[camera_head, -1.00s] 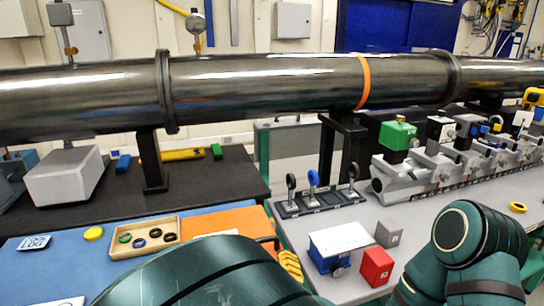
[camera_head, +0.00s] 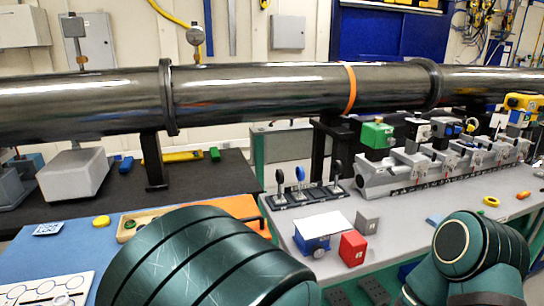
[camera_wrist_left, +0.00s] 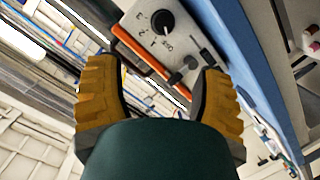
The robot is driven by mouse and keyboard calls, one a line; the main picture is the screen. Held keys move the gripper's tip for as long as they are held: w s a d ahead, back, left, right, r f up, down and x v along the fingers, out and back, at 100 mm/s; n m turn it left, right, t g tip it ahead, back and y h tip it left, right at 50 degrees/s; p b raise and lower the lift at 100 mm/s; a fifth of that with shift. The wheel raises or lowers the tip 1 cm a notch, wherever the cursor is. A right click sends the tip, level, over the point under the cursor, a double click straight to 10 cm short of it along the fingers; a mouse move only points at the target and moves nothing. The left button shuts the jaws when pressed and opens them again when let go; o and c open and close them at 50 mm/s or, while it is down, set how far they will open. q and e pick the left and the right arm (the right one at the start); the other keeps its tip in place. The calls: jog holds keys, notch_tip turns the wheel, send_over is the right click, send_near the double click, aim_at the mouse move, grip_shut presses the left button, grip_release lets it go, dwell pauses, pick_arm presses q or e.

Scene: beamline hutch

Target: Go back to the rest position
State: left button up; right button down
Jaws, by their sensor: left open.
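My left gripper (camera_wrist_left: 163,100) shows in the left wrist view with its two yellow-padded fingers apart and nothing between them. Beyond the fingertips is a grey control box with a black knob (camera_wrist_left: 163,22); I cannot tell how far off it is. In the head view my left arm (camera_head: 205,260) fills the bottom centre and its gripper is not seen there. My right arm (camera_head: 465,255) is folded at the bottom right, and its gripper is out of view.
A long dark pipe (camera_head: 260,90) crosses the view. The grey bench holds a lens rack (camera_head: 310,196), a blue-and-white box (camera_head: 322,230), a red block (camera_head: 352,248), a grey block (camera_head: 367,222) and a rail of instruments (camera_head: 400,178). A wooden tray (camera_head: 128,230) is partly hidden by my left arm.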

pick_arm(q)
jog(key=s+a+f+m+g+h, duration=0.1)
jog(key=a+f+m+g+h, duration=0.2)
jog(key=f, duration=0.6)
jog(key=s+a+f+m+g+h, duration=0.1)
jog(key=s+a+f+m+g, duration=0.2)
jog(key=f, duration=0.6)
jog(key=s+a+f+m+g+h, duration=0.2)
jog(key=s+f+g+h, duration=0.1)
jog(key=s+f+g, duration=0.4)
jog(key=shift+s+f+m+h, duration=0.35)
jog(key=shift+s+m+h, duration=0.05)
jog(key=shift+s, duration=0.6)
